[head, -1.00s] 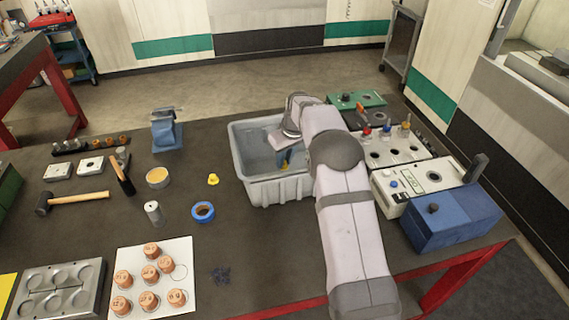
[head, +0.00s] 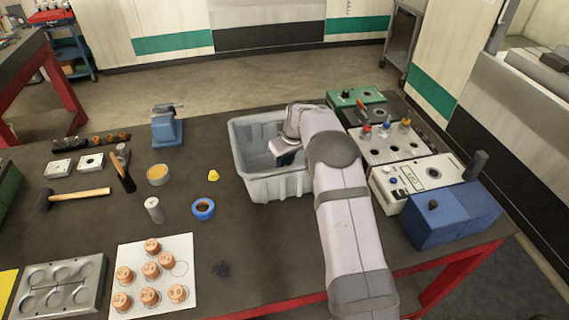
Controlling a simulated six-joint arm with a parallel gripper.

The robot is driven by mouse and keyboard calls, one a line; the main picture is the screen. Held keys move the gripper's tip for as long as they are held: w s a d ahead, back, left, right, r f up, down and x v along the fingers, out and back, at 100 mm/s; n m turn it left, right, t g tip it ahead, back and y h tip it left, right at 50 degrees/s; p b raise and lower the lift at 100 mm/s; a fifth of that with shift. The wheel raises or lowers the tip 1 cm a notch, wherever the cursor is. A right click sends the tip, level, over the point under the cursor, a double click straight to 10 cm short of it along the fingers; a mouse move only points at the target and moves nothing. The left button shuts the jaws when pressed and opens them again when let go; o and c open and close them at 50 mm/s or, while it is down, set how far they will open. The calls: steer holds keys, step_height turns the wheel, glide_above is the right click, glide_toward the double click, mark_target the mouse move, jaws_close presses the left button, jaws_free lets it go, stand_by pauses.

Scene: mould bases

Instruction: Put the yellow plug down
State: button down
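My gripper (head: 286,150) reaches down into the grey plastic bin (head: 277,188), close to its right side. Its fingertips are hidden behind the bin's near wall and my arm. I cannot see whether they hold anything, and no yellow plug shows at the gripper now. A small yellow piece (head: 213,175) lies on the dark bench just left of the bin, apart from my gripper. I cannot tell its exact shape.
A blue tape ring (head: 203,209), a yellow-topped round tin (head: 158,175) and a metal cylinder (head: 154,209) stand left of the bin. A white board (head: 190,247) with copper-coloured plugs lies nearer. Control boxes (head: 425,180) crowd the right.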

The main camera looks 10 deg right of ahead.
steer(key=c, duration=1.7)
jaws_free()
steer(key=shift+r+p, duration=0.7)
steer(key=shift+r, duration=0.15)
steer(key=shift+s+r+b, duration=0.1)
steer(key=shift+r+b, duration=0.1)
steer(key=shift+b, duration=0.45)
steer(key=b+v, duration=0.4)
steer(key=v, duration=0.7)
steer(key=shift+d, duration=0.1)
